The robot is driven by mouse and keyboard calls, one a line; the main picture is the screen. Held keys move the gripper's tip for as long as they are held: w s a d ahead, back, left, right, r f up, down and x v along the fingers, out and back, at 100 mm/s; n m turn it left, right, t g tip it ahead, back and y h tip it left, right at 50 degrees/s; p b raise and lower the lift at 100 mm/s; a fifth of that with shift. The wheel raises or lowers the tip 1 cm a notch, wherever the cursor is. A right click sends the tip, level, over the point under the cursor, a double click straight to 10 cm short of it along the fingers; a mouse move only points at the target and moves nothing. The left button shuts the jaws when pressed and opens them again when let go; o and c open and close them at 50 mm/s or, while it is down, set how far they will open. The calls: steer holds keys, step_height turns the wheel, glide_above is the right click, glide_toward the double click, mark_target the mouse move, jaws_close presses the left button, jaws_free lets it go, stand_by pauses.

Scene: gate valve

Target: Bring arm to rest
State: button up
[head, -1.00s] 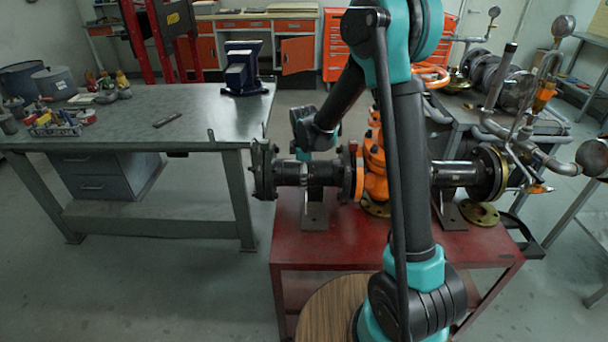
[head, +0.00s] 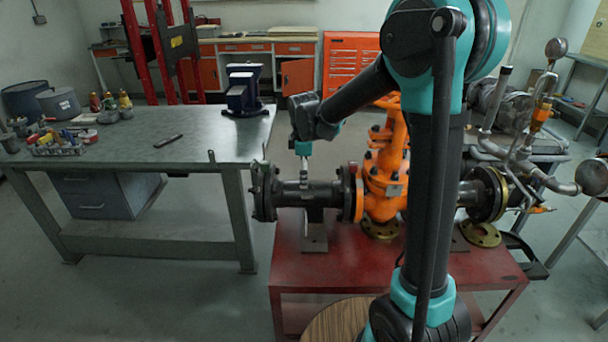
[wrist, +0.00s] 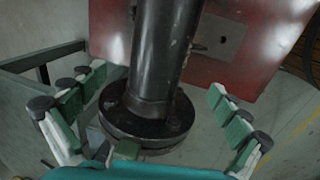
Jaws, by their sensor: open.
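The orange gate valve (head: 384,180) stands on the red stand (head: 345,262), with a dark flanged pipe (head: 325,194) running out to its left. My arm rises in front of the stand, bends at a high elbow and reaches down to the left, partly hiding the valve's right side. My gripper (head: 304,170) points down just above the left pipe. In the wrist view my gripper (wrist: 155,82) is open, with green-padded fingers spread wide on either side of the pipe (wrist: 163,50) and its end flange (wrist: 145,120). No contact with the pipe is visible, and nothing is held.
A grey workbench (head: 150,150) at left carries a blue vise (head: 243,92), a tool tray (head: 58,145) and several small containers. Gauges and piping (head: 545,110) crowd the right. An orange cabinet (head: 350,58) stands behind. Floor is open between bench and stand.

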steer(key=s+d+f+m+t, duration=0.1)
steer(key=s+d+f+m, duration=0.2)
steer(key=s+d+m, duration=0.6)
steer(key=s+d+f+m+t, duration=0.1)
steer(key=s+d+f+m, duration=0.3)
steer(key=s+d+m, duration=0.5)
steer(key=s+d, duration=0.2)
steer(key=s, duration=0.5)
steer(key=shift+d, duration=0.4)
